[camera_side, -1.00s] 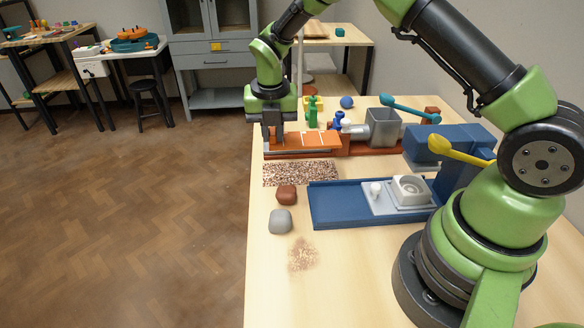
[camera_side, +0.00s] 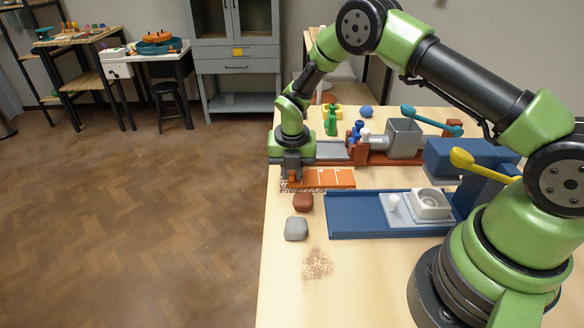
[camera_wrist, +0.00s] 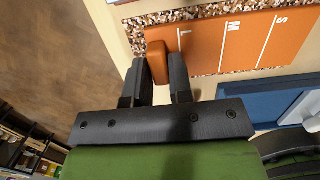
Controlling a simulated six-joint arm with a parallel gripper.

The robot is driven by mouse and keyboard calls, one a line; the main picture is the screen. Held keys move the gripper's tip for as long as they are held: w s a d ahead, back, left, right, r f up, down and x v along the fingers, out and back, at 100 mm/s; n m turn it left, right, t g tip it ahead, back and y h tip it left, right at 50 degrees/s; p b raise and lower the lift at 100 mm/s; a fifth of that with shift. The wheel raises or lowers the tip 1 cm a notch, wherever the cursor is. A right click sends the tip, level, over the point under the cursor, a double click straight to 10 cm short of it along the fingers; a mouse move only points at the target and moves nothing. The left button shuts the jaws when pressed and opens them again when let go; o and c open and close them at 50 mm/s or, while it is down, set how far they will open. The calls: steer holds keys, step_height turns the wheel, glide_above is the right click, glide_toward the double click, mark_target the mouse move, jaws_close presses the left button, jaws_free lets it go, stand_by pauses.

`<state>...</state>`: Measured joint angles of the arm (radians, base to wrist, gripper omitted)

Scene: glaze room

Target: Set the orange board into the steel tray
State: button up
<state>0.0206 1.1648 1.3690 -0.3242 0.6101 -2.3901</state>
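The orange board (camera_side: 322,178), marked L, M and S with white lines in the wrist view (camera_wrist: 240,42), lies flat over a speckled strip. Whether it touches the strip is unclear. My gripper (camera_side: 292,176) is at its left end; in the wrist view my gripper's fingers (camera_wrist: 159,72) stand on either side of the board's raised orange end block (camera_wrist: 157,60), closed on it. A flat grey metal bed (camera_side: 332,150) in the red-brown machine, partly hidden by my gripper, may be the steel tray; I cannot be sure.
The speckled strip (camera_wrist: 205,12) shows around the board. A blue tray (camera_side: 350,215) with a grey plate, a brown lump (camera_side: 303,202) and a grey lump (camera_side: 296,229) are nearer the camera. The table's left edge is close.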

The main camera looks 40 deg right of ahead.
steer(key=o, duration=0.3)
steer(key=s+a+r+m+t, duration=0.15)
steer(key=r+m, duration=0.25)
steer(key=r, duration=0.6)
steer(key=s+r+m, duration=0.3)
steer(key=r+m, duration=0.1)
steer(key=r, duration=0.6)
steer(key=s+a+r+m+t+y, duration=0.2)
steer(key=s+r+m+t, duration=0.1)
steer(key=s+r+m, duration=0.7)
steer(key=s+m, duration=0.3)
steer(key=m, duration=0.1)
steer(key=shift+s+a+m, duration=0.15)
steer(key=shift+s+m, duration=0.15)
steer(key=shift+m, duration=0.1)
steer(key=shift+o, duration=0.9)
steer(key=s+a+m+t+y, duration=0.1)
steer(key=s+m, duration=0.6)
steer(key=shift+m+t, duration=0.35)
steer(key=shift+m, duration=0.05)
steer(key=o, duration=0.4)
steer(key=shift+s+m, duration=0.1)
steer(key=shift+m, duration=0.2)
